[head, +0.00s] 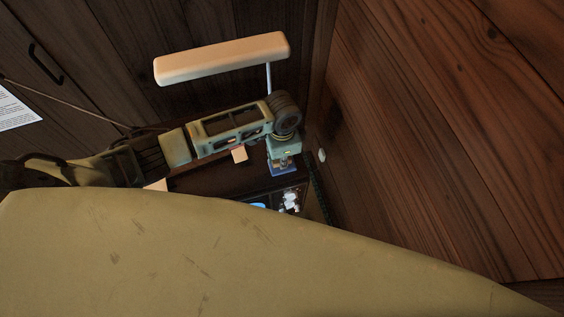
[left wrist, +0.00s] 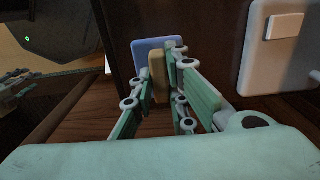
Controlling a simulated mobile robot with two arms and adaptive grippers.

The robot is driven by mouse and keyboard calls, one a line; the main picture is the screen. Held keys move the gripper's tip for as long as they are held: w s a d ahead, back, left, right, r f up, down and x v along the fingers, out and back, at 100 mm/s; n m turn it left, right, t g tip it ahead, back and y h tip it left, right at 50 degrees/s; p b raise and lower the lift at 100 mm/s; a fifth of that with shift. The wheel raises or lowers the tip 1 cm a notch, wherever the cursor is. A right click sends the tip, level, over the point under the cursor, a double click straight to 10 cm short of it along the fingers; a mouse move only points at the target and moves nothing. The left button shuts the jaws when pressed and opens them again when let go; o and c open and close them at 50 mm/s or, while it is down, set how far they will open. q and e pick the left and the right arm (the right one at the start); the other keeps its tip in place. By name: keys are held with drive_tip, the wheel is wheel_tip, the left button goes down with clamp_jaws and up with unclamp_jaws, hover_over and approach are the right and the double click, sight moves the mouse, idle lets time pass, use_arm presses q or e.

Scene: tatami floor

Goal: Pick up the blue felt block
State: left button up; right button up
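A blue block (left wrist: 156,46), likely the blue felt block, stands beyond my left gripper's fingertips in the left wrist view. A tan block (left wrist: 157,72) stands in front of it and covers part of it, in line with the gap between the fingers. My left gripper (left wrist: 158,88) is open, its green-padded fingers apart; whether they touch the tan block I cannot tell. In the head view my left gripper (head: 284,163) points down over a blue patch (head: 284,171). Pale jointed parts, perhaps my right gripper (left wrist: 16,86), show at the left wrist view's left edge, too unclear to read.
A lamp with a long cream shade (head: 222,58) stands behind my left arm. A wooden wall (head: 450,130) rises close on the right, with a white wall plate (left wrist: 284,26). A small tan piece (head: 239,154) lies left of the gripper. A large khaki surface fills the foreground.

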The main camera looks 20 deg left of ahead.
use_arm(q)
clamp_jaws()
drive_tip(key=shift+r, duration=0.55)
wheel_tip(320, 180, up, 2)
drive_tip(key=shift+r+b, duration=0.25)
drive_tip(key=shift+b, duration=0.1)
drive_tip(key=w+d+r+b, duration=0.1)
drive_tip(key=d+r+b, duration=0.1)
drive_tip(key=d+r, duration=0.5)
drive_tip(key=d, duration=0.4)
drive_tip(key=shift+d+r+b, duration=0.2)
drive_tip(key=shift+d+b, duration=0.1)
drive_tip(key=shift+d, duration=0.05)
use_arm(e)
wheel_tip(320, 180, down, 3)
drive_tip(key=shift+w+a+f, duration=0.15)
